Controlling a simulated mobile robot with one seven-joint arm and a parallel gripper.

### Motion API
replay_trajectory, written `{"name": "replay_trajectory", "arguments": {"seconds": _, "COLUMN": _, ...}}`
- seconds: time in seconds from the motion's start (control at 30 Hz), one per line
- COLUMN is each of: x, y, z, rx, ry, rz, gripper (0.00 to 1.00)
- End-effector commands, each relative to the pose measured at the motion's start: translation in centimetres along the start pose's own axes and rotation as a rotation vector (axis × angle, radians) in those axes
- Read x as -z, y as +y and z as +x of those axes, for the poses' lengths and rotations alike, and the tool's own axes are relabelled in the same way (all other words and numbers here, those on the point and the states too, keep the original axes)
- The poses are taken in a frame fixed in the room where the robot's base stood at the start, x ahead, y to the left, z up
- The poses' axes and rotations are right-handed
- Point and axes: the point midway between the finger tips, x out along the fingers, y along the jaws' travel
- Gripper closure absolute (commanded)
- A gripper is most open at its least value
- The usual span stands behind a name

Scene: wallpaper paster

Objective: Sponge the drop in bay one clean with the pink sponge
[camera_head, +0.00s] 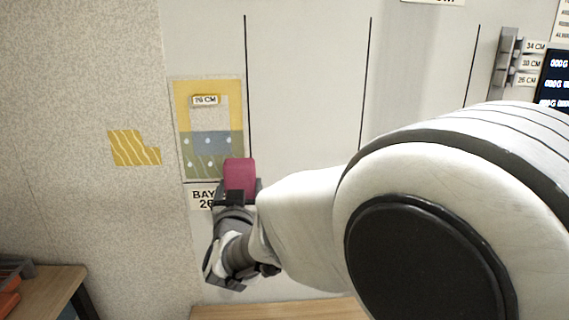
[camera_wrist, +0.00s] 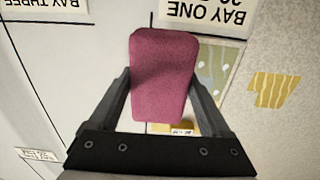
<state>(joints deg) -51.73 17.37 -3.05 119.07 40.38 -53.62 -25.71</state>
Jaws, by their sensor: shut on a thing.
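The pink sponge (camera_head: 239,174) is held upright between the two fingers of my gripper (camera_head: 238,192), which is shut on it. In the wrist view the sponge (camera_wrist: 163,72) fills the middle, with a dark finger of my gripper (camera_wrist: 158,80) on each side. The bay one drop (camera_head: 182,110) is a wall panel with yellow, blue and green areas and several pale spots. The sponge overlaps its lower right corner in the head view. In the wrist view the drop (camera_wrist: 228,55) is partly hidden behind the sponge. I cannot tell whether the sponge touches the wall.
A "26 CM" tag (camera_head: 205,100) is on the drop. The bay one label (camera_head: 200,196) is below it, partly hidden by my gripper. A yellow striped patch (camera_head: 132,148) is on the speckled wall to the left. Blank wall panel (camera_head: 305,90) lies right. A wooden table (camera_head: 50,290) stands lower left.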

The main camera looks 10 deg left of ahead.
Motion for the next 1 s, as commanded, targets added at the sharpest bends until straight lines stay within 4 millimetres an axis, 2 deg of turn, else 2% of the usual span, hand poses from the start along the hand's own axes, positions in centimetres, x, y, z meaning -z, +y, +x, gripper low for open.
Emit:
{"name": "replay_trajectory", "arguments": {"seconds": 0.37, "x": 0.0, "y": 0.0, "z": 0.3, "rx": 0.000, "ry": 0.000, "rz": 0.000, "gripper": 0.76}}
{"name": "replay_trajectory", "arguments": {"seconds": 0.8, "x": 0.0, "y": 0.1, "z": 4.0, "rx": 0.000, "ry": -0.001, "rz": -0.001, "gripper": 0.76}}
{"name": "replay_trajectory", "arguments": {"seconds": 1.0, "x": 0.0, "y": 0.2, "z": 4.6, "rx": 0.001, "ry": -0.001, "rz": -0.001, "gripper": 0.76}}
